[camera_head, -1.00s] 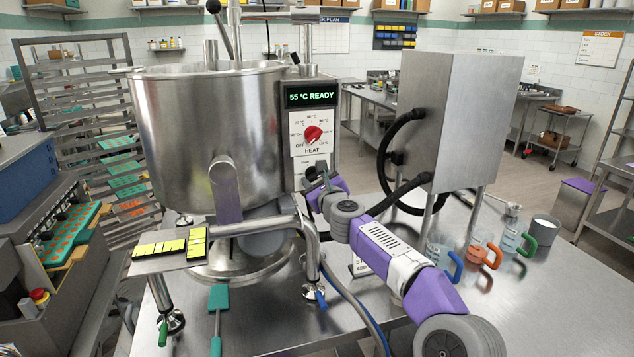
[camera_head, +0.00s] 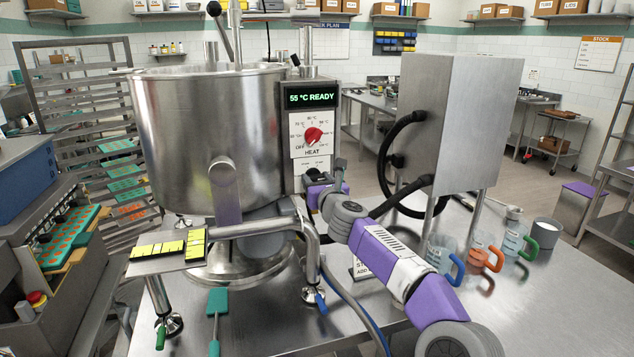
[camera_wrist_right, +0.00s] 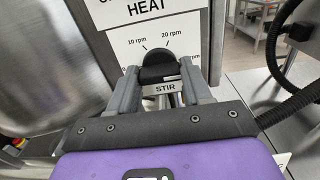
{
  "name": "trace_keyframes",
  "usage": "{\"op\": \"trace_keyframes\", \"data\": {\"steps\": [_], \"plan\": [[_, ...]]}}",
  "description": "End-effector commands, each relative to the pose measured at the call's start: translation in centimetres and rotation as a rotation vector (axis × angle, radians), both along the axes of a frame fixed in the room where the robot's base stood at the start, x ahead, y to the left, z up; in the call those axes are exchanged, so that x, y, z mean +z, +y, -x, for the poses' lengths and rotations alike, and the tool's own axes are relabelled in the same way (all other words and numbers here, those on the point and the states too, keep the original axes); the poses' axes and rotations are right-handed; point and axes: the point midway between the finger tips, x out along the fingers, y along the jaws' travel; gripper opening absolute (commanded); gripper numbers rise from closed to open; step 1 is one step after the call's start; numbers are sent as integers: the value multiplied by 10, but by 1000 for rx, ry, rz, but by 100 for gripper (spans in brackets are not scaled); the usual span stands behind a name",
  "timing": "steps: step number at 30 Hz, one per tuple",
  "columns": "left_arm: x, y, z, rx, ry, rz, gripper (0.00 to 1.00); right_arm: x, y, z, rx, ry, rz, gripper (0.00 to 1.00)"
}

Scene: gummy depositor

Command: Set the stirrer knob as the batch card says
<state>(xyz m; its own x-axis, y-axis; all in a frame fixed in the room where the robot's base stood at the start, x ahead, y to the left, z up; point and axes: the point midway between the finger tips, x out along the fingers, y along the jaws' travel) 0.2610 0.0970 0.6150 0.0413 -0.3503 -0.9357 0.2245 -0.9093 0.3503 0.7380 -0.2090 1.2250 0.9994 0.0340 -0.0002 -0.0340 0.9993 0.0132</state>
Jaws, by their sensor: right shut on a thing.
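The black stirrer knob (camera_wrist_right: 160,72) shows in the right wrist view, above the STIR label on a white plate with 10 rpm and 20 rpm marks. My right gripper (camera_wrist_right: 165,80) has one finger on each side of the knob and is shut on it. The knob's pointer cannot be made out, so its setting is unclear. My left gripper is not in view.
The red heat knob (camera_head: 313,136) and the 55 °C READY display (camera_head: 311,97) sit above the stirrer plate. The steel kettle (camera_head: 190,130) stands to the left. A steel box (camera_head: 440,120) with black hoses and several jugs (camera_head: 475,255) stand to the right.

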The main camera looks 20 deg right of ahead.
Motion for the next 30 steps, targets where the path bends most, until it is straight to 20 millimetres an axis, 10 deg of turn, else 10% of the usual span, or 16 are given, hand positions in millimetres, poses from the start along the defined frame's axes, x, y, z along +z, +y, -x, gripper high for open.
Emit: {"op": "trace_keyframes", "data": {"steps": [8, 9, 14, 30], "plan": [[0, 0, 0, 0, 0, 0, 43, 2, 0, 0, 0, -3, -6, 18], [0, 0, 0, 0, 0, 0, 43, 2, 0, 0, 0, -3, -6, 50], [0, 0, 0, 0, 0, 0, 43, 1, 0, 0, 0, -2, -4, 74], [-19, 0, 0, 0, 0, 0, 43, -2, -2, 24, 0, -3, 0, 74]]}}
